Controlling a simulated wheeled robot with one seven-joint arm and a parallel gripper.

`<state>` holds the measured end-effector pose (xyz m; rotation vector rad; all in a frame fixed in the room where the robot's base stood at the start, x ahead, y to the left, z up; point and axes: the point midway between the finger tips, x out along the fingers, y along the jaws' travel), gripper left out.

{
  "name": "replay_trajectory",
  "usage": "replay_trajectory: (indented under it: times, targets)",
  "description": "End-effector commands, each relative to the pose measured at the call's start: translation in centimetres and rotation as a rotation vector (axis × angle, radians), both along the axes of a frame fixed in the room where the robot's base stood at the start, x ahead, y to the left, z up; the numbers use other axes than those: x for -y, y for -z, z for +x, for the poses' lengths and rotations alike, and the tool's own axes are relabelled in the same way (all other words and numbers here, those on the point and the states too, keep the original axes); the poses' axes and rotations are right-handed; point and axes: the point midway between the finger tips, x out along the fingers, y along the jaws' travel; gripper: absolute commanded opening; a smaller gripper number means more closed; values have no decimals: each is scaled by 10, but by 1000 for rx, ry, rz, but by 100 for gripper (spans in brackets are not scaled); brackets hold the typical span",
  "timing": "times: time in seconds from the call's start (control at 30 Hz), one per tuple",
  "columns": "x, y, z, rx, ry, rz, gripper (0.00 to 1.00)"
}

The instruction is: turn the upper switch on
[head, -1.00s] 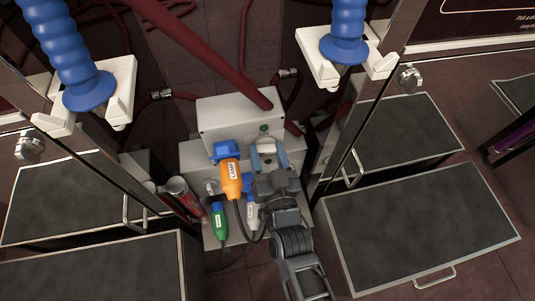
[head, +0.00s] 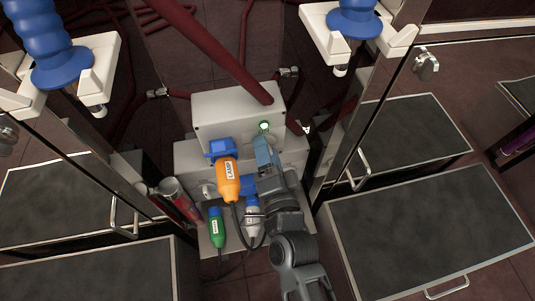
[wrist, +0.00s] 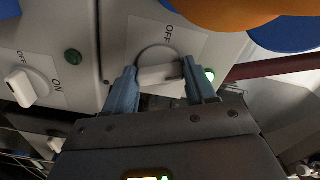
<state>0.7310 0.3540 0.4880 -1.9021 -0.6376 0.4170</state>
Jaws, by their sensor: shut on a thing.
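The upper switch is a white knob (wrist: 160,75) on the upper white box (head: 225,112). In the wrist view its bar lies between the two blue-grey fingertips of my gripper (wrist: 162,84), which is shut on it. In the head view my gripper (head: 265,152) hides the knob. An OFF label (wrist: 169,34) shows beside the dial. The round lamp (head: 264,127) by this switch glows green, and it also shows lit in the wrist view (wrist: 209,74). A second white switch (wrist: 21,88) with an ON label sits on the left; its green lamp (wrist: 72,57) is dark.
An orange LAMP plug (head: 228,180) hangs close left of my gripper, with a green plug (head: 217,228) and a white plug (head: 253,217) below. A red hose (head: 215,50) runs into the upper box.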

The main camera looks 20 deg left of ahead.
Motion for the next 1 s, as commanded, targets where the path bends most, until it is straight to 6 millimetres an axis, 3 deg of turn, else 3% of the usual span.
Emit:
replay_trajectory:
  times: [0.43, 1.0]
  targets:
    - [1, 1, 0, -172, 2, 225, 25]
    - [1, 1, 0, -212, 2, 277, 25]
